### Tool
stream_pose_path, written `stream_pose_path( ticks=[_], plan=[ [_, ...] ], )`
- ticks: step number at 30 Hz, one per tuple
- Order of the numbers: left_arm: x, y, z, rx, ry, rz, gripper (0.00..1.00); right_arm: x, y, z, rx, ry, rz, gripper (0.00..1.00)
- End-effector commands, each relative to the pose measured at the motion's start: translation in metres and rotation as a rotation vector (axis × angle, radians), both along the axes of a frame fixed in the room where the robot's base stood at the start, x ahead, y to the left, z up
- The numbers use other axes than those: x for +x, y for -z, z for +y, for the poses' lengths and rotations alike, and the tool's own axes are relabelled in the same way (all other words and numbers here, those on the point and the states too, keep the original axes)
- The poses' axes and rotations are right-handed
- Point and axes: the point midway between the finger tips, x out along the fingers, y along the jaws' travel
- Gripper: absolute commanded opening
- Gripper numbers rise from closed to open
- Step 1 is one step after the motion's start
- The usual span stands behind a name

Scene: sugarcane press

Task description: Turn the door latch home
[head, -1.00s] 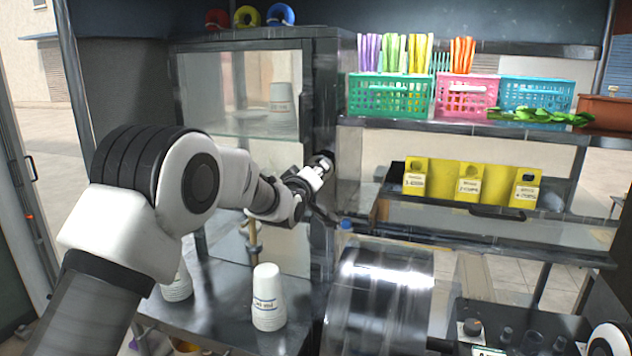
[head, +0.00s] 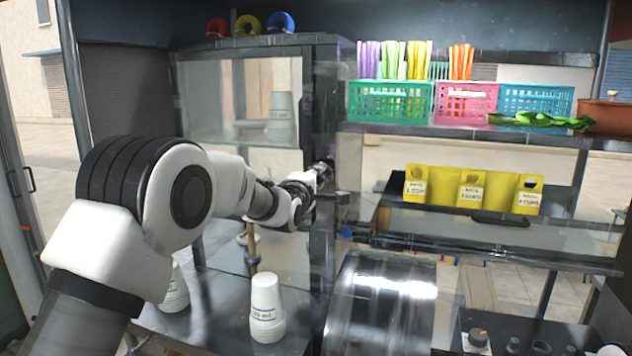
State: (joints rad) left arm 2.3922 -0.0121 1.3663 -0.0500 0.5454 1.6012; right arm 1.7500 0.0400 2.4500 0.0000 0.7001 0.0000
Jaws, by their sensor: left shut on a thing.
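A glass-fronted cabinet (head: 325,100) with a dark metal frame stands in the middle left. My left gripper (head: 324,176) is at the cabinet's right frame post, at about mid-height, and is shut on what appears to be the door latch. The latch is mostly hidden by the gripper and wrist. A short dark bar (head: 336,197) sticks out to the right just below the fingers, roughly level; I cannot tell if it is part of the latch. My right gripper is out of view.
Stacked white cups (head: 265,308) stand on the metal counter below my left arm. A shiny metal drum (head: 380,305) is right of them. Yellow bins (head: 470,190) and coloured baskets (head: 390,102) sit on shelves to the right. More cups (head: 281,118) are inside the cabinet.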

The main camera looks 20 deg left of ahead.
Motion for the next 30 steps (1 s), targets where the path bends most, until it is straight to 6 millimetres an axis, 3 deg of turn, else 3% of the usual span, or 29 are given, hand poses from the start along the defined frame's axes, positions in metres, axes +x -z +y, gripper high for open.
stream_pose_path(
  ticks=[17, 18, 19, 20, 30],
  plan=[
    [0.0001, -0.0004, -0.0004, -0.037, 0.0, 0.001, 0.0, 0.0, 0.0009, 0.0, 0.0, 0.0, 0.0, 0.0],
    [0.0001, -0.0004, -0.0004, -0.037, 0.0, 0.0, 0.36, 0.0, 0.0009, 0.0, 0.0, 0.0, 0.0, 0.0],
    [0.0001, -0.0004, -0.0004, -0.036, 0.0, 0.0, 0.47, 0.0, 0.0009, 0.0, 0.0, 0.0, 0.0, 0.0],
    [0.0001, -0.0004, -0.0003, -0.036, 0.0, 0.0, 0.51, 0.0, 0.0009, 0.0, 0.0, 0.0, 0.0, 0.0],
    [-0.0033, -0.0005, 0.0, -0.036, 0.0, 0.001, 0.51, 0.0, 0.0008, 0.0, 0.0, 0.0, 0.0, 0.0]
  ],
)
